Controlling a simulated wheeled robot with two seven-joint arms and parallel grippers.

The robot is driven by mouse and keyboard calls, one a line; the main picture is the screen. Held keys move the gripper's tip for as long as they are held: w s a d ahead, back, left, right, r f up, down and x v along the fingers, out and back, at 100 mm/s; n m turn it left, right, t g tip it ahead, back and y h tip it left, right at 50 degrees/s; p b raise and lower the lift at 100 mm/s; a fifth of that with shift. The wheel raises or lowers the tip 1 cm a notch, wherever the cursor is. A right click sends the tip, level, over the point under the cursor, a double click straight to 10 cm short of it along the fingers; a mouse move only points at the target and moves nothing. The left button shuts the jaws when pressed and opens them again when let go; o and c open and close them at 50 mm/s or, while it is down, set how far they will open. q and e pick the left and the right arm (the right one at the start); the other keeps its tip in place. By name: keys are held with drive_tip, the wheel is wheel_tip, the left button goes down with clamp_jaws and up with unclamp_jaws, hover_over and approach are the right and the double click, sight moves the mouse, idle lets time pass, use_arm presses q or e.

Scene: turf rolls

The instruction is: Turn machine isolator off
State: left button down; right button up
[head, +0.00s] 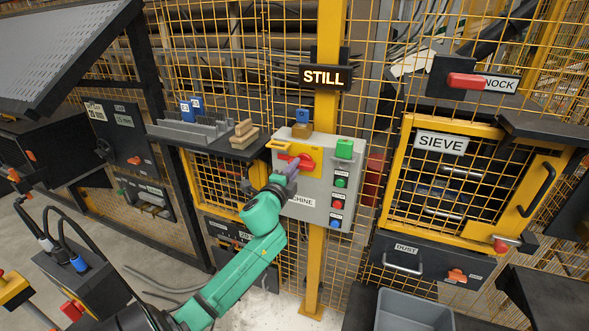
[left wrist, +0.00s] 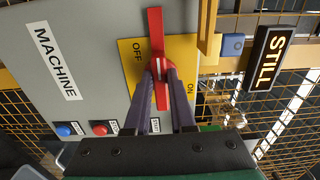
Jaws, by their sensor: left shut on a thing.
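The grey machine control box (head: 318,180) is mounted on a yellow post. Its red isolator handle (head: 305,160) sits on a yellow plate (head: 283,146). In the left wrist view the handle (left wrist: 156,30) is a long red bar across the yellow plate (left wrist: 128,62), which is marked OFF and ON. The bar lies roughly level in the head view. My left gripper (head: 291,169) has its purple fingers closed on the middle of the handle, also seen in the left wrist view (left wrist: 160,72). The fingers hide part of it. My right gripper is not in view.
Green, red and blue buttons (head: 340,183) run down the box's right side. A lit STILL sign (head: 325,77) hangs above, with a blue padlock-like piece (head: 302,115) below it. A shelf (head: 222,145) juts out left. A grey bin (head: 413,312) stands low right.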

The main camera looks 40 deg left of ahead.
use_arm(q)
drive_tip(key=c, duration=0.8)
unclamp_jaws()
drive_tip(key=shift+o, duration=0.2)
drive_tip(key=b+v, duration=0.3)
drive_tip(key=v, duration=1.1)
drive_tip(key=shift+s, duration=0.3)
drive_tip(key=shift+d+f, duration=0.1)
